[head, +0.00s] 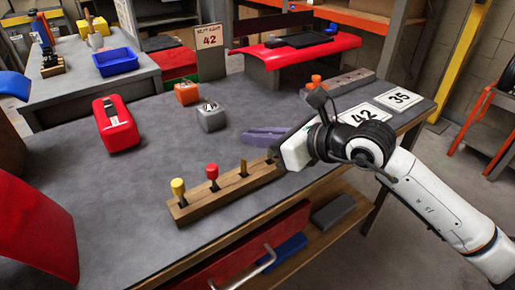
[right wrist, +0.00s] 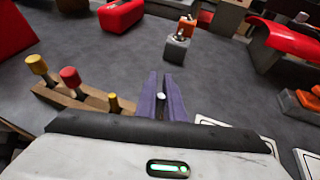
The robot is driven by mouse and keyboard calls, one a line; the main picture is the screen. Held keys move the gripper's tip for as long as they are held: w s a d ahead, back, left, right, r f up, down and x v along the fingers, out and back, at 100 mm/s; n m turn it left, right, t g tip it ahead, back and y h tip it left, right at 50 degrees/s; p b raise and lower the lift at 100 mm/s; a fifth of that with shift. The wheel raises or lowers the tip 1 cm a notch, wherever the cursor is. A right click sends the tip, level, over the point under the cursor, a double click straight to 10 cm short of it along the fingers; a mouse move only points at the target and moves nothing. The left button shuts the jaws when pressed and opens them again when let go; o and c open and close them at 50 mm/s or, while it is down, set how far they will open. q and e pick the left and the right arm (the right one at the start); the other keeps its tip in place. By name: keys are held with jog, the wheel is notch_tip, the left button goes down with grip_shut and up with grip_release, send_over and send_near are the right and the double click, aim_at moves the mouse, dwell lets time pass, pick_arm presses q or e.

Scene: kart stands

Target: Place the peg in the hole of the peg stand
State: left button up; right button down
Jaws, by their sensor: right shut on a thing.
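The peg stand (head: 226,193) is a long wooden block at the near edge of the grey table. A yellow-topped peg (head: 178,188), a red-topped peg (head: 212,173) and a slim brass-coloured peg (head: 243,168) stand upright in it. The stand also shows in the right wrist view (right wrist: 50,97), left of the gripper. My right gripper (head: 264,137) has purple fingers, just beyond the stand's right end. It is shut on a small pale-ended peg (right wrist: 161,97), mostly hidden between the fingers. The stand's right end is partly covered by my gripper. My left gripper is not in view.
A red box (head: 116,125), an orange block (head: 187,93) and a grey cube (head: 211,118) stand farther back. Number cards (head: 399,98) and a grey block with orange parts (head: 340,81) lie at the right. The table's middle left is clear.

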jog(key=shift+f, duration=1.45)
jog(key=shift+f, duration=0.15)
jog(key=c, duration=2.3)
grip_release()
jog(key=shift+f+b, duration=0.1)
jog(key=shift+b, duration=0.2)
jog(key=o, duration=0.4)
jog(key=shift+o, duration=0.2)
jog(key=shift+r, duration=0.2)
